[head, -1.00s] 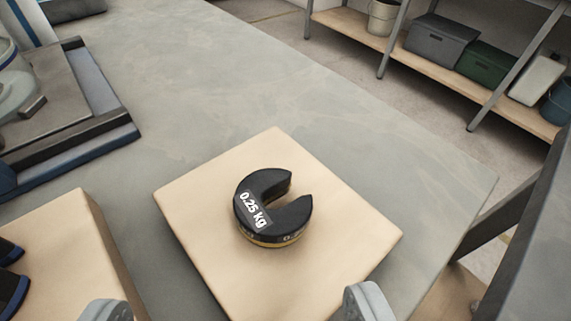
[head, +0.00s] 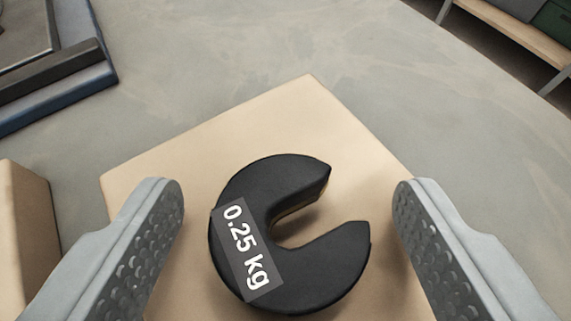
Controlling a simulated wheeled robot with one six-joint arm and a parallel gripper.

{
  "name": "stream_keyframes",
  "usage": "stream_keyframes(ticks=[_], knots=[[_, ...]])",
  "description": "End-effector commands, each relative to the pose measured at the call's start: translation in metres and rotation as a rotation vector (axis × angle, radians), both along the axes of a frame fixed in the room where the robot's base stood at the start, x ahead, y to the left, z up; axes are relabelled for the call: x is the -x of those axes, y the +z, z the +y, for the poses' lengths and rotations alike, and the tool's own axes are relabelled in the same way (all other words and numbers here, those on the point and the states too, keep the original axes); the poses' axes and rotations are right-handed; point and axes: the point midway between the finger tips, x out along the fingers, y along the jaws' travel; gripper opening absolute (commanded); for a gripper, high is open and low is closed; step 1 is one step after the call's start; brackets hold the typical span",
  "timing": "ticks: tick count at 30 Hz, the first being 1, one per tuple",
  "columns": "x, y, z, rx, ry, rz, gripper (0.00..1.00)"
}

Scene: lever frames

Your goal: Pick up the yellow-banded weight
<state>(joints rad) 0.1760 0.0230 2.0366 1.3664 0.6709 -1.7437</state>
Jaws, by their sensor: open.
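The weight (head: 240,200) is a black slotted disc with a "0.25 kg" label on its top. It lies flat on a pale square block (head: 305,110), its slot opening to the right. Its yellow band hardly shows from this angle. My gripper (head: 290,205) is open, one grey finger to the left of the weight and one to the right. There is a gap between each finger and the disc. I cannot tell how far the fingertips are above the block.
Another pale block (head: 25,235) is at the left edge. A dark blue-edged base (head: 60,85) is at the upper left.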

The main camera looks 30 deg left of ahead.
Motion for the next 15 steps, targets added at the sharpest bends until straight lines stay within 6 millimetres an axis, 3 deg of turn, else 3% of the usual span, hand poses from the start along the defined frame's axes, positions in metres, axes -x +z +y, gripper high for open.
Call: stream_keyframes(ticks=[8, 15], knots=[[-0.0033, -0.0022, 0.0018, 0.000, -0.001, 0.000, 0.67], [-0.0031, -0.0021, 0.0017, 0.000, -0.001, 0.000, 0.23]])
